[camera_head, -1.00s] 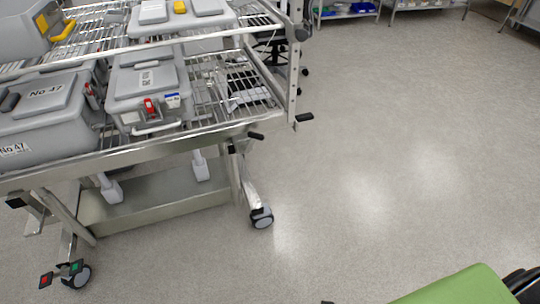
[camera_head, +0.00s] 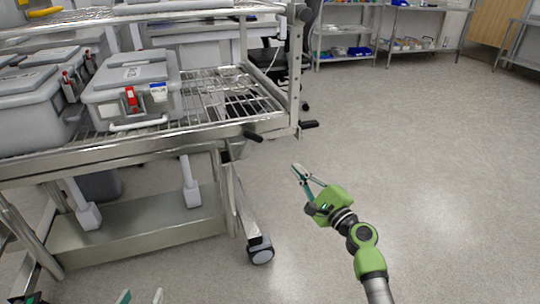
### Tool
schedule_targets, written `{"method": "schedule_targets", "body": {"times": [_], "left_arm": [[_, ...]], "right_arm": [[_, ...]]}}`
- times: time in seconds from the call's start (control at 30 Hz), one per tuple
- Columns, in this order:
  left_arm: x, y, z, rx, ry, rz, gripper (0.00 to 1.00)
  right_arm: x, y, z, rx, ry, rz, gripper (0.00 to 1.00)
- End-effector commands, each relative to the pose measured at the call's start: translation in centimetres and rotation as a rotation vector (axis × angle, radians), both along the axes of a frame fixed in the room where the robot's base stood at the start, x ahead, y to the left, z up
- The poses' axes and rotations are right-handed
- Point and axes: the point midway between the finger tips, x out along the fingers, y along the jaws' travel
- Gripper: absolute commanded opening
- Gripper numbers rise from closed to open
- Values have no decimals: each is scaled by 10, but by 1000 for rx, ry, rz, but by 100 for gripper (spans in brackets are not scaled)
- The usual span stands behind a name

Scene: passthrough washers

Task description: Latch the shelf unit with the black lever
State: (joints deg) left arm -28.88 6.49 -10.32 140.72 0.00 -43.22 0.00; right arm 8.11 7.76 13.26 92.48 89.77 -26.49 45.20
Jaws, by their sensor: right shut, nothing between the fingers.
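The steel wire shelf unit (camera_head: 140,150) on wheels stands at the left. A black lever (camera_head: 253,136) sticks out from its front right corner, and a second black lever (camera_head: 309,124) sits at the foot of its right post. I cannot tell which one latches it. My right gripper (camera_head: 297,171), on a green and grey arm, is shut and empty, over the floor below and right of the levers, apart from both.
Grey lidded boxes (camera_head: 132,92) stand on the shelf unit. A caster (camera_head: 260,250) stands under its right end. Shelves with blue bins (camera_head: 358,51) stand at the back. The grey floor (camera_head: 420,170) at the right is clear.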

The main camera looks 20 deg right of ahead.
Motion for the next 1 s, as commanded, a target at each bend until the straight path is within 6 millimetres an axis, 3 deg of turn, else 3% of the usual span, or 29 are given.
{"method": "schedule_targets", "body": {"times": [0.37,0.57,0.87,1.0], "left_arm": [[2,-1,3,-3,-12,-1,40],[9,-4,16,-20,-84,-6,40],[23,-16,72,-86,-347,-23,40],[18,-10,47,-51,-209,-13,40]], "right_arm": [[7,2,1,-2,0,0,0],[40,10,5,-3,0,0,0],[99,24,13,-4,1,0,0],[97,35,23,-4,3,1,0]]}}
